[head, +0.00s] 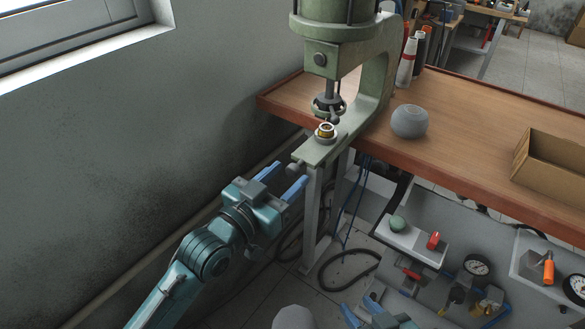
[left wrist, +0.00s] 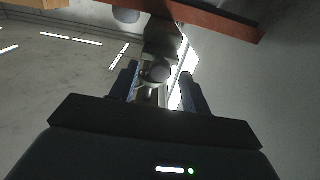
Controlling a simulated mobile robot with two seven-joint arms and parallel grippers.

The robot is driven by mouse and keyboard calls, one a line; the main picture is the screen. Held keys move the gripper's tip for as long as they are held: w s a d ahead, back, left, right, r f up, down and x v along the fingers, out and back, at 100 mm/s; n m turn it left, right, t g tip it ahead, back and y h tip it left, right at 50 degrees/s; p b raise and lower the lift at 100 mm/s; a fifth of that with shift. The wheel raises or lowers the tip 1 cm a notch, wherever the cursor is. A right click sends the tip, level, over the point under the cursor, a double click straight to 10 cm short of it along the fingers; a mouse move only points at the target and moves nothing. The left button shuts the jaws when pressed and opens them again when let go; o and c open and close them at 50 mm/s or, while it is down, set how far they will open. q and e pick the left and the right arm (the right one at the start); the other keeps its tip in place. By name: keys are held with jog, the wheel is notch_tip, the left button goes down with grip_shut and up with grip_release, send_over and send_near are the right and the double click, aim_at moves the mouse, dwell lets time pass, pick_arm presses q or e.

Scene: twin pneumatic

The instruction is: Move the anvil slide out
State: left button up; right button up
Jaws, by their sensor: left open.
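The anvil slide (head: 316,151) is a pale green plate under the green press (head: 347,60). A small ring-shaped part with a yellowish band (head: 325,131) sits on it below the press ram. A grey round knob (head: 296,167) is at the slide's near end. My left gripper (head: 290,173) is open, its blue fingers reaching toward the knob. In the left wrist view the knob (left wrist: 158,72) shows between the two fingers (left wrist: 160,90); I cannot tell if they touch it. My right gripper (head: 377,318) is only partly in view at the bottom edge.
The wooden bench (head: 455,130) holds a grey round object (head: 409,121) and a cardboard box (head: 550,170). A grey panel with gauges and valves (head: 440,262) lies below right. Blue hoses (head: 356,200) hang under the bench. The wall is close on the left.

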aim_at(316, 148)
pick_arm(q)
jog(key=shift+x, duration=1.45)
grip_shut()
